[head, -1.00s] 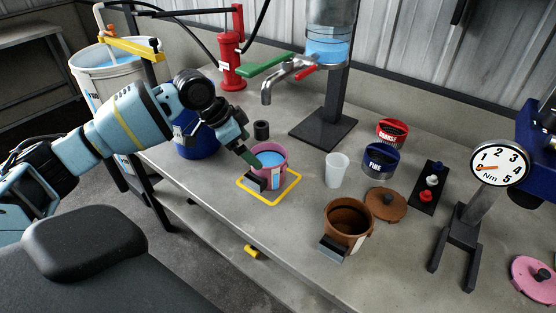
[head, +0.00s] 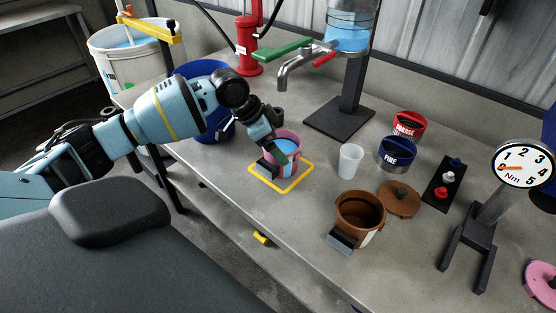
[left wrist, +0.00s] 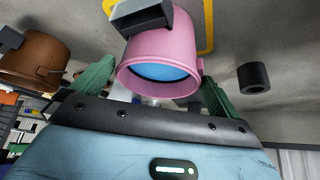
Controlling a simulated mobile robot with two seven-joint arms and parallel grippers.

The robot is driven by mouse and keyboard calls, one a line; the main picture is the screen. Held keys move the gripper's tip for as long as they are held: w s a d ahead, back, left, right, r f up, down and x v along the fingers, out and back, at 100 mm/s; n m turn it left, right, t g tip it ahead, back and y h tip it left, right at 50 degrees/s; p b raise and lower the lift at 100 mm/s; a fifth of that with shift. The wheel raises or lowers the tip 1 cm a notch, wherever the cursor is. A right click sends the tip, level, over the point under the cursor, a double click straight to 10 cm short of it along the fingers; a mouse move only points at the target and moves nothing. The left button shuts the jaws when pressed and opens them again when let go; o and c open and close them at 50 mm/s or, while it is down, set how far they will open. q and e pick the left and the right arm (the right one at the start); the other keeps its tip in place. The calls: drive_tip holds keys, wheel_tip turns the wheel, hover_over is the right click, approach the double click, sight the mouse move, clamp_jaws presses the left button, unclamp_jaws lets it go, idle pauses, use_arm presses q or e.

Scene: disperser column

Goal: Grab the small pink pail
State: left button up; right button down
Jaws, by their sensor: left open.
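The small pink pail (head: 291,157) stands upright inside a yellow square outline (head: 300,181) on the grey bench, with blue liquid in it and a dark block-like handle on its front side. In the left wrist view the pail (left wrist: 168,58) sits between and just beyond the two green fingers. My right gripper is not in view.
A brown pail (head: 357,222) and a white cup (head: 350,160) stand to the right. A tap (head: 297,66) hangs above and behind. A dark ring (left wrist: 253,77) lies close beside the pail. A blue container (head: 208,112) is behind my arm.

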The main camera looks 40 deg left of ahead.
sight(281, 148)
use_arm(q)
drive_tip(key=shift+x, duration=1.55)
drive_tip(key=shift+r, duration=0.1)
drive_tip(key=c, duration=1.3)
drive_tip(key=shift+r, duration=0.1)
drive_tip(key=shift+r, duration=0.3)
wheel_tip(281, 148, up, 2)
drive_tip(key=shift+w+r, duration=0.1)
drive_tip(key=shift+r, duration=0.15)
drive_tip(key=s+d, duration=0.2)
drive_tip(key=s, duration=0.2)
drive_tip(key=s+d+r, duration=0.1)
drive_tip(key=s+d, duration=0.2)
drive_tip(key=s, duration=0.2)
drive_tip(key=s+d, duration=0.3)
drive_tip(key=s, duration=0.2)
drive_tip(key=shift+d+r+p, duration=0.1)
drive_tip(key=shift+r+p, duration=0.2)
drive_tip(key=shift+r, duration=0.05)
